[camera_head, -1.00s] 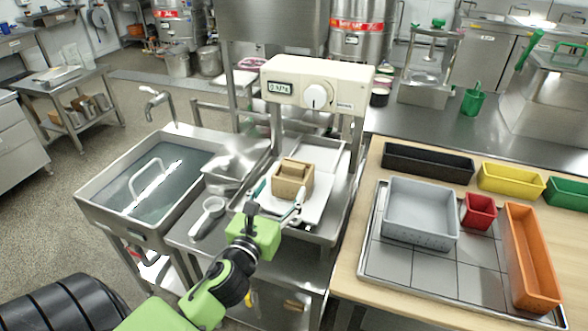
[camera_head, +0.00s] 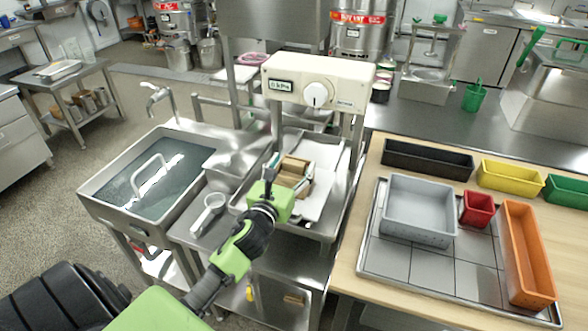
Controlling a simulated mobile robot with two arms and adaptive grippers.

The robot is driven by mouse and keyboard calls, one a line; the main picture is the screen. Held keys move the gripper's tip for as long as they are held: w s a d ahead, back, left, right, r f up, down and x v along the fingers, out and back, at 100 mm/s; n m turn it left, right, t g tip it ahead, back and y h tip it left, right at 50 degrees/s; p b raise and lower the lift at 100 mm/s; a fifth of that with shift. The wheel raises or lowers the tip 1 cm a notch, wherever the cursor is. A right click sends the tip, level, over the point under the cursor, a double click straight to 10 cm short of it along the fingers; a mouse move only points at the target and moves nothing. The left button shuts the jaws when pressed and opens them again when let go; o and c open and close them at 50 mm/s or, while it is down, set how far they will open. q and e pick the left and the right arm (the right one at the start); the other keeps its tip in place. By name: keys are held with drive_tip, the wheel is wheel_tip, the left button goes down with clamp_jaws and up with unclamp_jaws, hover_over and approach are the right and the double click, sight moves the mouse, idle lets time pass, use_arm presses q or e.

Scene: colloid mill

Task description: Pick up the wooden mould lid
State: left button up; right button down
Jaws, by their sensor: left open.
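The wooden mould (camera_head: 302,182) with its lid (camera_head: 295,166) on top stands on a white board in the steel tray under the cream machine head. My left gripper (camera_head: 284,168) is open, its two fingers reaching toward the mould from the front. The gripper body and fingers cover much of the mould's front and left side. I cannot tell whether a fingertip touches the lid. My right gripper is not in view.
The cream machine head (camera_head: 318,84) hangs just behind and above the mould. A water-filled sink (camera_head: 150,172) and a white scoop (camera_head: 208,212) are at left. At right, a wooden table (camera_head: 350,255) holds a grey bin (camera_head: 418,207) and several coloured bins.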

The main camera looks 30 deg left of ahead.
sight(292, 175)
use_arm(q)
drive_tip(key=c, duration=1.2)
drive_tip(key=shift+r, duration=0.25)
wheel_tip(292, 175, up, 3)
drive_tip(key=shift+s+r+p, duration=0.1)
drive_tip(key=shift+s+p, duration=0.05)
drive_tip(key=shift+p, duration=0.3)
drive_tip(key=s+d+r, duration=0.1)
drive_tip(key=s+r, duration=0.2)
drive_tip(key=s, duration=0.1)
drive_tip(key=s+d+r+p, duration=0.1)
drive_tip(key=s+r, duration=0.2)
drive_tip(key=s, duration=0.2)
drive_tip(key=s+d+r, duration=0.1)
drive_tip(key=s+r, duration=0.2)
drive_tip(key=s, duration=0.1)
drive_tip(key=shift+s+d+r+p, duration=0.1)
drive_tip(key=shift+s+r+p, duration=0.1)
drive_tip(key=shift+p, duration=0.2)
